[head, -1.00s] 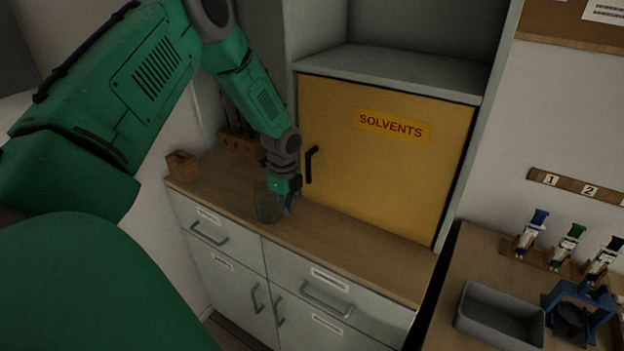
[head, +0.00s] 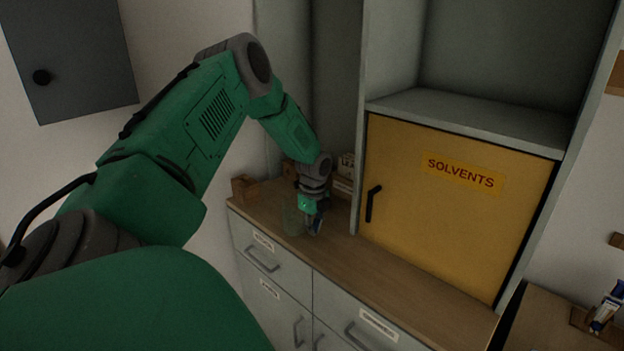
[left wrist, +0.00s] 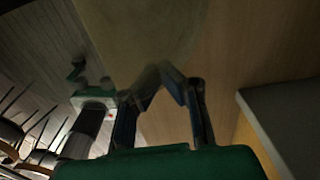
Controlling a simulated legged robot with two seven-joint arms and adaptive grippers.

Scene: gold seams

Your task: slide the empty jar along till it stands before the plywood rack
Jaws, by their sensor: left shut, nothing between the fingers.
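The clear greenish jar (head: 292,218) stands upright on the wooden counter (head: 415,270), near its left end. My left gripper (head: 314,228) is low over the counter at the jar's right side, shut and empty. In the left wrist view the jar (left wrist: 140,35) is a large see-through shape just beyond the converging fingers (left wrist: 161,75); I cannot tell whether they touch it. My right gripper is not in view.
A small wooden box (head: 243,188) stands at the counter's left end. Pale stacked items (head: 345,176) are by the cabinet's side panel. The yellow solvents door (head: 450,200) is to the right. The counter before it is clear.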

